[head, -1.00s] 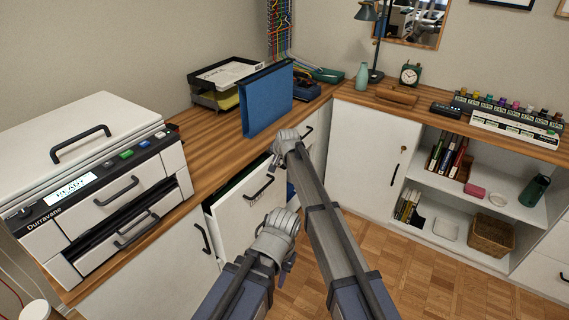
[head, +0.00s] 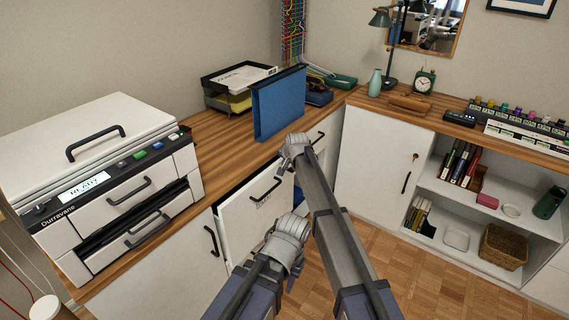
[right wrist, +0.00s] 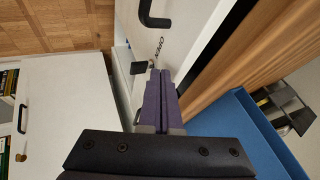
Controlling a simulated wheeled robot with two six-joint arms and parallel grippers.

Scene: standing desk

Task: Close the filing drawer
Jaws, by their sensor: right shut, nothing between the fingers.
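The filing drawer (head: 258,217) has a white front with a black handle (head: 265,190). It stands partly out of the desk cabinet, with a narrow dark gap above its top left edge. My right gripper's wrist (head: 293,147) is above and beside the drawer; its fingers are hidden in the head view. In the right wrist view my right gripper (right wrist: 160,78) is shut and empty, its tips close to a white front with a black handle (right wrist: 153,16). I cannot tell whether they touch. My left gripper (head: 292,274) hangs in front of the drawer, its jaws unclear.
A blue folder (head: 279,103) stands on the wooden desktop (head: 222,130) above the drawer. A white printer (head: 100,170) is at the left. A shelf cabinet (head: 375,160) stands at the right. The parquet floor (head: 430,270) is clear.

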